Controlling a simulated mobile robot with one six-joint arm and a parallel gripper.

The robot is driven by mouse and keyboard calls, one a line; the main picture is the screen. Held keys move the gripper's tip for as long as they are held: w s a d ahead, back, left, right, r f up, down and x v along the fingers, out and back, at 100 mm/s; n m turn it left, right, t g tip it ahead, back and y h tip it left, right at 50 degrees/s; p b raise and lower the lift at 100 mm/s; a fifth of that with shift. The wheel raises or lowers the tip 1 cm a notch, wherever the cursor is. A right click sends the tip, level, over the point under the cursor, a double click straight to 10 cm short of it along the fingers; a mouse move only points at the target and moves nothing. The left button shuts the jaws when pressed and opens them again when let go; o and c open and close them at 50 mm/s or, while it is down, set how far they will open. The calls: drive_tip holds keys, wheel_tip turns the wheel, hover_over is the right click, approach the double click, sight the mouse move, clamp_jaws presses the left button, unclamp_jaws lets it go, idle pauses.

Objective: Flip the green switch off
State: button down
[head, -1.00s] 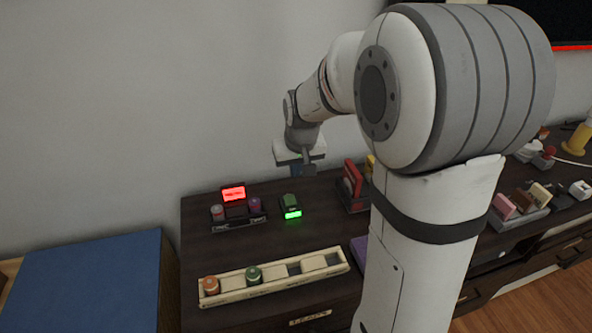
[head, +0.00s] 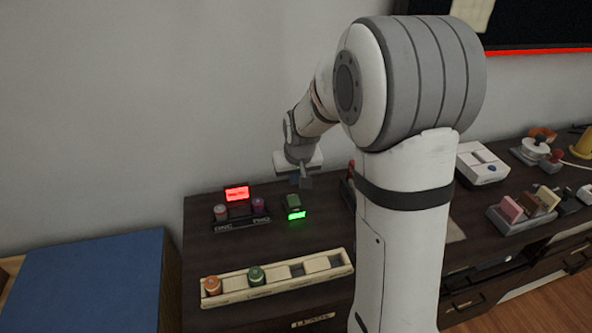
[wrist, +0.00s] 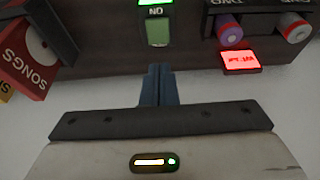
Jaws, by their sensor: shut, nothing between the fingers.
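The green switch (head: 293,202) is a small green block on the dark dresser top, with a lit green display (head: 297,215) on its front. In the wrist view the green switch (wrist: 158,32) is at the top centre, and part of its green light is cut off by the top edge. My gripper (head: 300,182) is above and just behind the switch in the head view. In the wrist view its blue fingers (wrist: 159,82) are together and empty, pointing at the switch with a visible gap.
Left of the switch is a dark unit with a red lit display (head: 237,193) and two knobs. A cream rack (head: 280,280) with an orange and a green knob lies in front. A red box marked SONGS (wrist: 28,55) is on the other side. A blue box (head: 80,280) stands at far left.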

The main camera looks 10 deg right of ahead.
sight(292, 197)
drive_tip(key=x, duration=0.7)
drive_tip(key=shift+s+f, duration=0.35)
